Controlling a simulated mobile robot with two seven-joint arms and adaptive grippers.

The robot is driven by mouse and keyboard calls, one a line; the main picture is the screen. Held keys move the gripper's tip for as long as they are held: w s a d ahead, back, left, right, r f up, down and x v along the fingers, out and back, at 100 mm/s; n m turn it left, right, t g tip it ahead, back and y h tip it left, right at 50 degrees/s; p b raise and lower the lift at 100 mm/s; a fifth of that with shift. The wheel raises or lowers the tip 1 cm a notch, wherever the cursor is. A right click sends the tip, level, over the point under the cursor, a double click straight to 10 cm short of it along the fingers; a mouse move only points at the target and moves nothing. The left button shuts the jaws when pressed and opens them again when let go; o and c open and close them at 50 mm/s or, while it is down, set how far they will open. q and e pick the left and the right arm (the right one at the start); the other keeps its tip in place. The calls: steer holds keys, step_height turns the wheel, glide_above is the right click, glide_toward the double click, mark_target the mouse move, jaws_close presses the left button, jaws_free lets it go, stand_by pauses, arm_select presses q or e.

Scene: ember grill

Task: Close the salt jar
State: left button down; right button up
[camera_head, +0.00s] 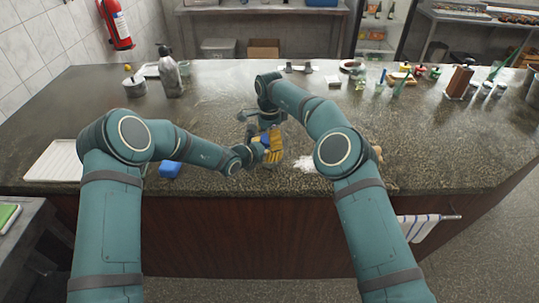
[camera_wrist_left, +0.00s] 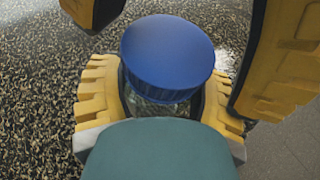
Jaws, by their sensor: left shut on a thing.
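The salt jar (camera_wrist_left: 160,93) is clear glass and stands between the yellow fingers of my left gripper (camera_wrist_left: 158,100), which is shut on its body. A round blue lid (camera_wrist_left: 168,48) sits over the jar's mouth; I cannot tell whether it is fully seated. My right gripper (camera_wrist_left: 185,40) has its yellow fingers on both sides of the lid, with gaps between them and the lid, so it looks open. In the head view, my right gripper (camera_head: 268,145) and the blue lid (camera_head: 265,140) are small, and the jar is mostly hidden.
The dark stone counter (camera_head: 225,100) carries a blue block (camera_head: 169,169) left of the grippers. A patch of white grains (camera_head: 305,163) lies to their right. A white tray (camera_head: 53,163) is at far left. Bottles and small items stand at the back right.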

steer(key=shift+r, duration=2.3)
steer(key=shift+o, duration=1.1)
steer(key=shift+f, duration=0.1)
